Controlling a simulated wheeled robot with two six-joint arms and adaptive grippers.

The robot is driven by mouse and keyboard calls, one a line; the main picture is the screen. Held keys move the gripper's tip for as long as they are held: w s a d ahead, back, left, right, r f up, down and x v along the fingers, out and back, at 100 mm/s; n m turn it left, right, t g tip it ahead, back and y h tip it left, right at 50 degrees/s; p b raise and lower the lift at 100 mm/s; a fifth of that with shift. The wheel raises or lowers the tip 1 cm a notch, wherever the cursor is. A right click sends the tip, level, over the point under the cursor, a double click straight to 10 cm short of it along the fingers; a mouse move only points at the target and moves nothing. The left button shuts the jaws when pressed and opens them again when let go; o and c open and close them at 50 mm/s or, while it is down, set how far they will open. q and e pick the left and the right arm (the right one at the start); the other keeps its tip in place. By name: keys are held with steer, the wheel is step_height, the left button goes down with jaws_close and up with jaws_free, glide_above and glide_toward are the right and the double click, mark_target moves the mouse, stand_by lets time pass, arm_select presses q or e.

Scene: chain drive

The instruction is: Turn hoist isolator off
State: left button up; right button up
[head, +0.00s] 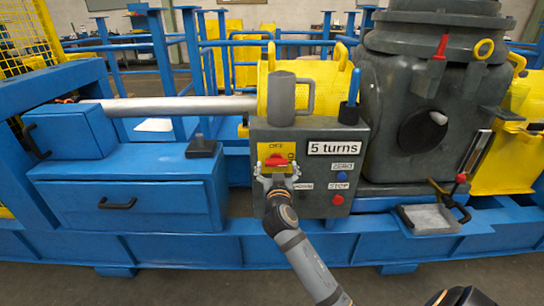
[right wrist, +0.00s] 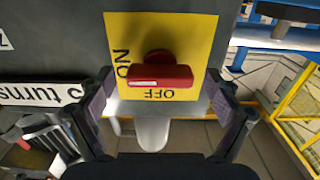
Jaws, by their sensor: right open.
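The hoist isolator is a red rotary knob (head: 276,160) on a yellow plate (head: 264,149), on the front of a grey control box (head: 262,205). In the right wrist view, which is upside down, the red knob (right wrist: 160,76) has its bar lying crosswise, level with the ON lettering and not in line with OFF. My right gripper (head: 277,173) is open in front of the knob. In the wrist view its fingers (right wrist: 165,102) stand one on each side of the bar, apart from it. My left gripper is not in view.
A grey mug (head: 281,97) and a blue-handled tool (head: 350,105) stand on top of the box. A "5 turns" label (head: 332,147), a blue button (head: 341,176) and a red button (head: 338,199) sit right of the knob. A blue drawer unit (head: 135,205) is at left.

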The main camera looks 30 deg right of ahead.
steer(key=shift+w+d, duration=0.1)
steer(key=shift+w, duration=0.1)
steer(key=shift+s+r, duration=0.2)
steer(key=shift+c, duration=1)
steer(key=c, duration=1)
steer(key=shift+o, duration=0.2)
